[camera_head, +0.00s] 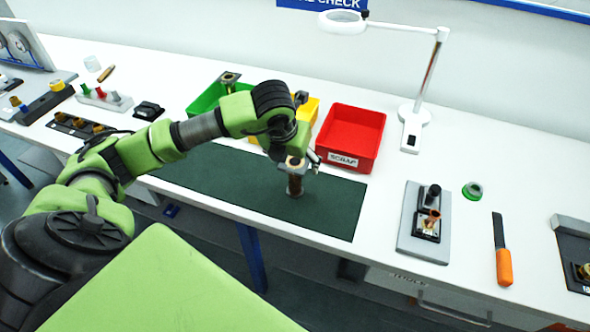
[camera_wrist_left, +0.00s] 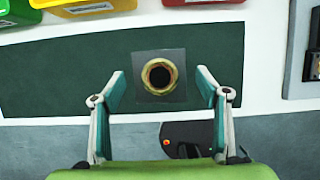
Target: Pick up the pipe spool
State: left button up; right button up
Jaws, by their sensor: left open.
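The pipe spool (camera_head: 295,182) stands upright on the dark green mat (camera_head: 225,178). It is a brown cylinder with a square flange on top. In the left wrist view, the spool (camera_wrist_left: 160,76) shows from above as a brassy ring with a dark bore on a square plate. My left gripper (camera_head: 302,158) is at the spool's top in the head view. In the left wrist view, my left gripper (camera_wrist_left: 166,90) is open, one finger on each side of the spool, with gaps to both. Contact is not visible. My right gripper is not in view.
Behind the mat stand a red scrap bin (camera_head: 350,137), a yellow bin (camera_head: 308,108) and a green bin (camera_head: 207,99). A lamp (camera_head: 415,112) and a grey fixture (camera_head: 425,222) stand to the right. An orange-handled tool (camera_head: 503,265) lies farther right. The mat's right part is clear.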

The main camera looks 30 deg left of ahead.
pick_arm(q)
jog(key=shift+x, duration=1.1)
jog(key=c, duration=1.3)
jog(key=shift+w+r, duration=0.1)
jog(key=c, duration=0.4)
